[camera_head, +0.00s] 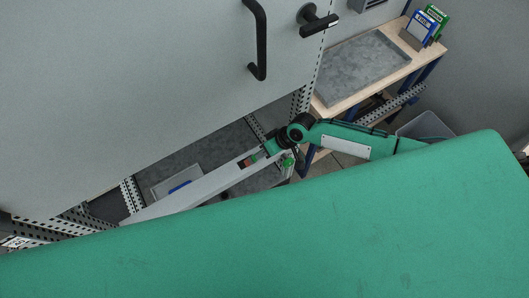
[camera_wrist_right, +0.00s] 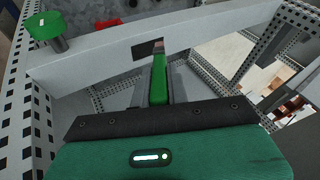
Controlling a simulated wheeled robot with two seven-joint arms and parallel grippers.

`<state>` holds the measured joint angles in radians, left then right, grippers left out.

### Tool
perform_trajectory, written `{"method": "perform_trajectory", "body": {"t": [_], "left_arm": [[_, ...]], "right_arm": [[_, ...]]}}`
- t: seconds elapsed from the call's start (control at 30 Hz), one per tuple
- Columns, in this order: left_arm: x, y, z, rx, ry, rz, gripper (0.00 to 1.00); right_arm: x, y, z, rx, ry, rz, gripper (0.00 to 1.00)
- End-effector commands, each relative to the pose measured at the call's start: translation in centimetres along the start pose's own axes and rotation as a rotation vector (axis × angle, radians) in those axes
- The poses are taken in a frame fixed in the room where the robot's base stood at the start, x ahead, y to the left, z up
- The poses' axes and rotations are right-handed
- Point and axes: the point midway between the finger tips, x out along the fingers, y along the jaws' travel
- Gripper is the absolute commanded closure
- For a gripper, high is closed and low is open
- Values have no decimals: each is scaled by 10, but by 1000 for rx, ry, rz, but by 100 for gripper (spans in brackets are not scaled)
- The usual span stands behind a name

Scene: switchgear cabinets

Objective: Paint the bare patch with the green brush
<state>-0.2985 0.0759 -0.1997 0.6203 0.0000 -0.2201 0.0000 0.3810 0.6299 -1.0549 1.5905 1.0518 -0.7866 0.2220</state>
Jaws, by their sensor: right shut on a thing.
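My right gripper (camera_head: 262,151) is at the light grey beam (camera_head: 200,190) that runs across the open bottom of the cabinet. In the right wrist view the gripper (camera_wrist_right: 157,88) is shut on the green brush (camera_wrist_right: 160,78), which points away from the wrist toward the beam. The bare patch (camera_wrist_right: 141,50) is a dark brownish rectangle on the beam; it also shows in the head view (camera_head: 247,162). The brush's tip overlaps the right part of the patch in the wrist view; I cannot tell whether it touches. My left gripper is not in view.
A green round knob (camera_wrist_right: 43,26) stands near the beam's end. The grey cabinet door (camera_head: 150,90) with a black handle (camera_head: 262,40) is above. Perforated posts (camera_wrist_right: 272,45) flank the opening. A wooden bench (camera_head: 400,68) with boxes stands at the back right.

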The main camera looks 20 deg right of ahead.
Motion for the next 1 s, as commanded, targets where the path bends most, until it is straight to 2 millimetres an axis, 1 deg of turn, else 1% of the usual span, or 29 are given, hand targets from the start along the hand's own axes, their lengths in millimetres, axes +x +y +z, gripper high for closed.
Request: {"method": "perform_trajectory", "body": {"t": [0.03, 0.3, 0.53, 0.7, 1.0], "left_arm": [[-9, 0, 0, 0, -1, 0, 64], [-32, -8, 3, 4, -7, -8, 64], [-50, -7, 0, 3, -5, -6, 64], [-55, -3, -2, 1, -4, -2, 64], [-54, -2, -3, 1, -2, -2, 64]], "right_arm": [[-6, -5, -2, 2, -2, 0, 100], [-25, -16, -13, 5, 1, 1, 100], [-40, -26, -22, 8, 3, 2, 100], [-45, -29, -25, 10, 4, 3, 100], [-44, -28, -24, 10, 4, 3, 100]]}}
